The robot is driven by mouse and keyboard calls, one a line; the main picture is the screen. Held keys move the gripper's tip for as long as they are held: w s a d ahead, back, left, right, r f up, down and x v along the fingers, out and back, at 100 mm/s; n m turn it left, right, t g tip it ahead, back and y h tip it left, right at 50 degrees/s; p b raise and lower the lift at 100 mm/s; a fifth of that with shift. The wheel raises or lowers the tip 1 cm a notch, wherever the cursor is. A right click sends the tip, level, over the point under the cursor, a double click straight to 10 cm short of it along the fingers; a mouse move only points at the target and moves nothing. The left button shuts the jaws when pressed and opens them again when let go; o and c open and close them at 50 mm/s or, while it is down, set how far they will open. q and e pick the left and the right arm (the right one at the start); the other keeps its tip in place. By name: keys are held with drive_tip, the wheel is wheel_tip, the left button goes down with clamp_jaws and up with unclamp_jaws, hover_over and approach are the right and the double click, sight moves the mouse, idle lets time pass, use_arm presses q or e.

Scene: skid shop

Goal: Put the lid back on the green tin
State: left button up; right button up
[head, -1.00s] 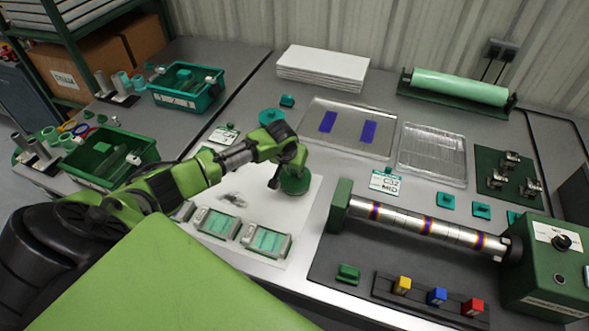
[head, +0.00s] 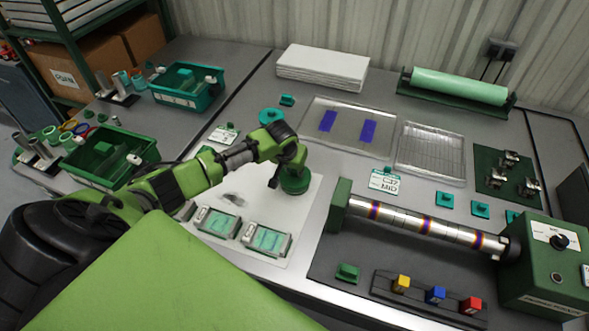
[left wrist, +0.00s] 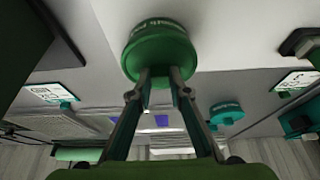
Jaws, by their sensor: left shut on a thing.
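My left gripper (head: 287,168) reaches down over the white mat (head: 305,215) and is shut on a round green lid (left wrist: 158,55). In the left wrist view the fingertips close at the near side of this green round piece, which carries pale lettering. In the head view a round dark green body, the green tin (head: 294,184), shows just under the gripper on the mat. The gripper covers part of it, so I cannot tell whether the lid is seated level. A separate teal round piece (head: 271,116) lies behind the gripper. My right gripper is not in view.
Framed teal blocks (head: 267,239) lie at the mat's front. A metal roller (head: 425,225) stands to the right. A clear tray (head: 345,128) with purple strips is behind. Green bins (head: 110,162) stand at the left.

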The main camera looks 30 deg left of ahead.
use_arm(q)
drive_tip(key=o, duration=1)
drive_tip(key=o, duration=0.5)
drive_tip(key=shift+r, duration=0.1)
drive_tip(key=shift+r+p, duration=3.4)
drive_tip(key=shift+p, duration=0.5)
